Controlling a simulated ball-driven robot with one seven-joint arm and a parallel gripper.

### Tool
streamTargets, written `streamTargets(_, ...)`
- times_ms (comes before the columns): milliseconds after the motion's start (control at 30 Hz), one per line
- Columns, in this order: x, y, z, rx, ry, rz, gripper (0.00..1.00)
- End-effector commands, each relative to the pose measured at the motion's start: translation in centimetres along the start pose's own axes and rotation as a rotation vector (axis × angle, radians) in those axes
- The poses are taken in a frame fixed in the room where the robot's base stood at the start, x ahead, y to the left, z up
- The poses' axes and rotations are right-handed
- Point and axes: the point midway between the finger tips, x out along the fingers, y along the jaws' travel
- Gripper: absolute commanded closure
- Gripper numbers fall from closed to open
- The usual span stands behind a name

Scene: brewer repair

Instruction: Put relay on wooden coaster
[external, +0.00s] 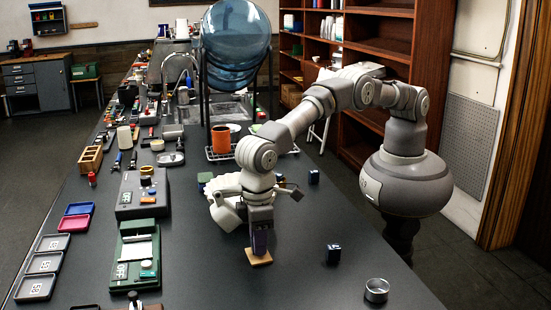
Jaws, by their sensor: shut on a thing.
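My gripper (261,226) points straight down near the middle of the black table. It is shut on the relay (260,242), a small dark purple-blue block held upright. The wooden coaster (259,259), a small tan square, lies on the table directly below the relay. The relay's lower end is at the coaster in this view; I cannot tell whether it touches or hangs just above it. The gripper's fingers partly hide the relay's upper part.
A round metal tin (376,290) is at the front right. A green device (135,255) and grey trays (44,262) are on the left. Clear table surrounds the coaster.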

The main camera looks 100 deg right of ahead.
Motion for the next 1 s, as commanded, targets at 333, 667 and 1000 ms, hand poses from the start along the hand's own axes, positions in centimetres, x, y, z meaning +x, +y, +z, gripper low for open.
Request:
streamTargets(333, 0.3, 0.0, 0.0, 0.000, 0.000, 0.000, 0.47)
streamTargets(667, -1.1, 0.0, 0.0, 0.000, 0.001, -0.001, 0.47)
streamTargets(1000, -8.9, 0.0, 0.0, 0.000, 0.002, -0.002, 0.47)
